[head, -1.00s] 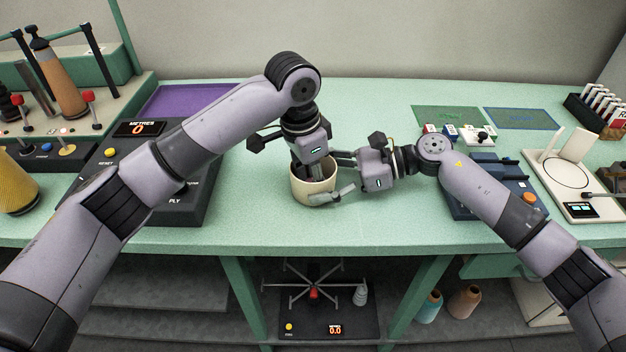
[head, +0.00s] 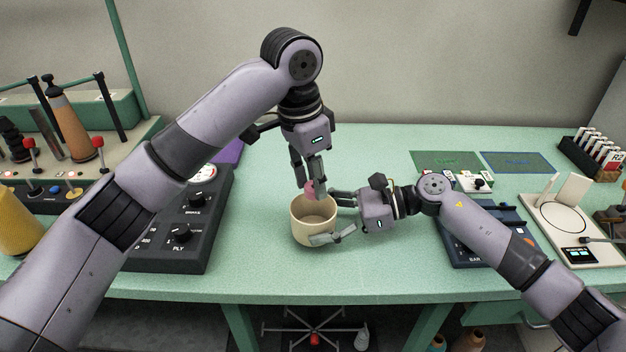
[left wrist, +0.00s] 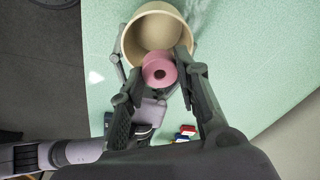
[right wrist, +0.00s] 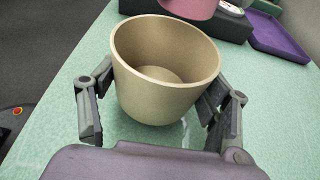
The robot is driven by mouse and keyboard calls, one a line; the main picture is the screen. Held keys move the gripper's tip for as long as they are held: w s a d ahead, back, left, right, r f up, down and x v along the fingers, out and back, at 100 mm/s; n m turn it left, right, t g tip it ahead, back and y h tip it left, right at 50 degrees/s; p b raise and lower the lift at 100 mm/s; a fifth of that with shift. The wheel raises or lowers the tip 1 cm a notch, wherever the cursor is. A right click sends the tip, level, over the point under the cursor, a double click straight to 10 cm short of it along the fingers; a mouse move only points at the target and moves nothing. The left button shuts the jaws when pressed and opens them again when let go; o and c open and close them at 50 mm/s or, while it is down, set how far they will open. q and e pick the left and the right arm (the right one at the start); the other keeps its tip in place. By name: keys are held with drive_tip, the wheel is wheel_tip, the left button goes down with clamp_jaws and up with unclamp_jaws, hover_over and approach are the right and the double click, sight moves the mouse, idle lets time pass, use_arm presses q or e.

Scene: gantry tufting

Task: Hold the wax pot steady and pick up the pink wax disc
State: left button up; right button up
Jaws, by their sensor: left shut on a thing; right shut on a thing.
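The cream wax pot (head: 312,233) stands upright on the green bench in the head view; its inside looks empty in the right wrist view (right wrist: 160,95). My right gripper (head: 342,216) is shut on the pot's sides, with one finger on each side, as the right wrist view shows. My left gripper (head: 310,190) points down just above the pot's rim. It is shut on the pink wax disc (left wrist: 160,71), which has a hole in its middle. The disc (head: 309,187) is partly hidden by the fingers in the head view and shows at the top of the right wrist view (right wrist: 188,8).
A dark control box (head: 185,235) with knobs stands left of the pot. A blue device (head: 480,240) and a white scale-like device (head: 570,225) stand to the right. The bench behind the pot is clear.

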drive_tip(key=shift+w, duration=0.1)
drive_tip(key=o, duration=0.9)
drive_tip(key=shift+o, duration=0.2)
drive_tip(key=v, duration=1.2)
